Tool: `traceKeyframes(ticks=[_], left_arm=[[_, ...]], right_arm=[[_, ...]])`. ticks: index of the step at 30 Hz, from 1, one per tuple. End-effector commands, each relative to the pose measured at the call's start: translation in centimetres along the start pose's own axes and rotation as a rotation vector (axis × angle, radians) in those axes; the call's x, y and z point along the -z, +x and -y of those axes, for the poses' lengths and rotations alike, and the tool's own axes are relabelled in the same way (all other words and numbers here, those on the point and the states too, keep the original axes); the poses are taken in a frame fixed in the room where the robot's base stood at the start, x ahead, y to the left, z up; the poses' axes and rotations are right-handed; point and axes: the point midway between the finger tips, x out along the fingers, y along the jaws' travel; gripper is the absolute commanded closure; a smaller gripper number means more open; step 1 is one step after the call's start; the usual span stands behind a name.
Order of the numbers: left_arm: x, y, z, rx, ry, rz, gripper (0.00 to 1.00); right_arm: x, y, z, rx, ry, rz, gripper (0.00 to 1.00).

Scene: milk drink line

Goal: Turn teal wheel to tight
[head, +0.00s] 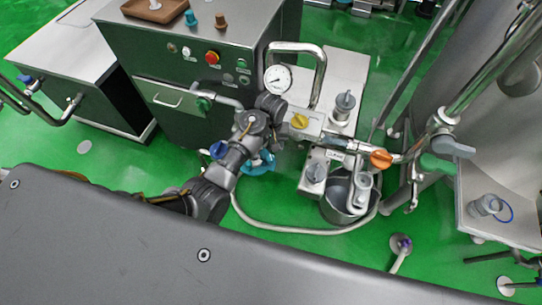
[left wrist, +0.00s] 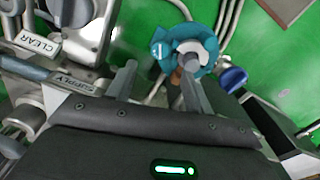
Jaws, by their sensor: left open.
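The teal wheel (head: 262,163) sits low beside my left arm in the head view, partly covered by the arm. In the left wrist view the teal wheel (left wrist: 209,28) shows at the top, with a pale centre and a white mark on its left side. My left gripper (left wrist: 158,65) is open, its two fingers apart. The right finger overlaps the wheel's lower part in the picture; I cannot tell whether it touches. Nothing is seen held between the fingers. The fingertips are hidden behind the arm in the head view. My right gripper is not in view.
A blue knob (left wrist: 233,78) is close to the wheel's right in the left wrist view. A gauge (head: 278,79) and a grey pot (head: 338,205) are near. A pale hose curves over the green floor.

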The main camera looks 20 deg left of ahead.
Motion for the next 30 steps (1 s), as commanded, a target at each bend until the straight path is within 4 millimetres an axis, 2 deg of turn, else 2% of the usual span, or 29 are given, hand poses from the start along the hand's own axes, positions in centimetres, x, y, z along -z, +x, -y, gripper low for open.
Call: traceKeyframes(ticks=[9,15,27,30], left_arm=[[-0.1,6.0,0.1,0.003,-0.001,0.004,0.48],[-0.1,8.4,0.1,0.002,0.001,0.002,0.48],[-0.1,9.2,0.1,0.0,0.0,0.0,0.48],[-0.1,9.2,0.1,0.0,0.0,0.0,0.6]], right_arm=[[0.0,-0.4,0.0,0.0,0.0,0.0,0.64],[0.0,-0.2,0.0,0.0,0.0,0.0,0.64],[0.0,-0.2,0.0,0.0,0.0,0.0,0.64],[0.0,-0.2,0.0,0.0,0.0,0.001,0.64]])
